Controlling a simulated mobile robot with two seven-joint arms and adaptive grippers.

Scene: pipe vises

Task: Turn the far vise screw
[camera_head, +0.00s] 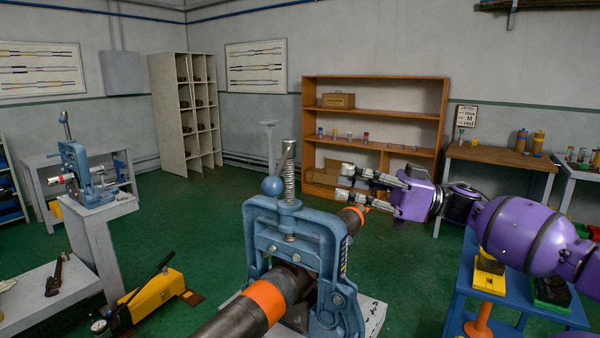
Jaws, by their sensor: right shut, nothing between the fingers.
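The farther blue pipe vise (75,165) stands on a grey pedestal at the left. Its upright screw (66,128) rises from the top, and a short pipe with a red band (58,180) sits in it. A nearer blue vise (322,235) stands at centre, with a threaded screw (290,182) and a ball-ended handle (272,186). A dark pipe with an orange band (264,300) runs through it. My right gripper (342,183) is shut and empty, to the right of the near screw and apart from the far vise. My left gripper is not in view.
A yellow hand pump (150,297) is on the green floor at left, by a low grey bench (45,305). A wooden shelf (375,82) and a workbench (500,156) stand behind. A blue table (465,270) is at right.

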